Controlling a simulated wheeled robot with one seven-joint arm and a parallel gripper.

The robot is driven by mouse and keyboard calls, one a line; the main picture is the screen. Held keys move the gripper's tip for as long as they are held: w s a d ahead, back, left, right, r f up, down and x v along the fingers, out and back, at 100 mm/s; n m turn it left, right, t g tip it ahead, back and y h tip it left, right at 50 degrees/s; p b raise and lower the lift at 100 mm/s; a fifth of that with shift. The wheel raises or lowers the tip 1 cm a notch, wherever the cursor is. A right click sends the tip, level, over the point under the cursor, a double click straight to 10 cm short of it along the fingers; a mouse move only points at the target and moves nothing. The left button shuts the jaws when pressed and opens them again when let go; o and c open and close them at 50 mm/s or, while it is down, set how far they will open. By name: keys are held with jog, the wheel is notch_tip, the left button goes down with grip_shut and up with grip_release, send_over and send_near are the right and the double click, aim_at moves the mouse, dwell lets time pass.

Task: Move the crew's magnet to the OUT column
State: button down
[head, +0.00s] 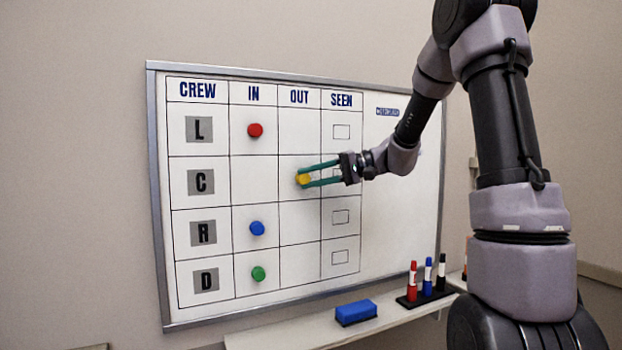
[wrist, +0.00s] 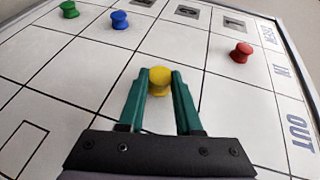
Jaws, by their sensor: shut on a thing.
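The whiteboard (head: 385,220) carries a grid with columns CREW, IN, OUT and SEEN and rows L, C, R and D. The yellow magnet (head: 304,179) is in row C of the OUT column. My gripper (head: 310,174) is shut on it, one green finger on each side. In the wrist view the yellow magnet (wrist: 160,79) sits between the fingertips of my gripper (wrist: 160,86). Whether it touches the board cannot be told. The IN cell of row C (head: 254,183) is empty.
In the IN column are a red magnet (head: 255,130) in row L, a blue magnet (head: 257,228) in row R and a green magnet (head: 258,273) in row D. Below, a ledge (head: 290,334) holds a blue eraser (head: 356,313) and several markers (head: 428,278).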

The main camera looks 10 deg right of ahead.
jog(key=shift+w+a, duration=0.1)
jog(key=shift+w, duration=0.2)
dwell(0.5)
jog(key=c, duration=0.5)
grip_release()
jog(key=v, duration=1)
jog(key=s+a+f+m+h, duration=0.1)
jog(key=s+h, duration=0.3)
jog(key=s, duration=0.3)
jog(key=s+a+f+h, duration=0.2)
jog(key=s+h, duration=0.1)
jog(key=s, duration=0.4)
jog(key=s+d+m+t+h, duration=0.1)
jog(key=s+d+h, duration=0.1)
jog(key=s+d+t+h, duration=0.2)
jog(key=s, duration=0.1)
jog(key=s+d+m+t+h, duration=0.1)
jog(key=s+h, duration=0.1)
jog(key=s, duration=0.1)
jog(key=shift+s+d+f+m+t, duration=0.2)
jog(key=shift+d+m+t, duration=0.1)
jog(key=shift+d, duration=0.1)
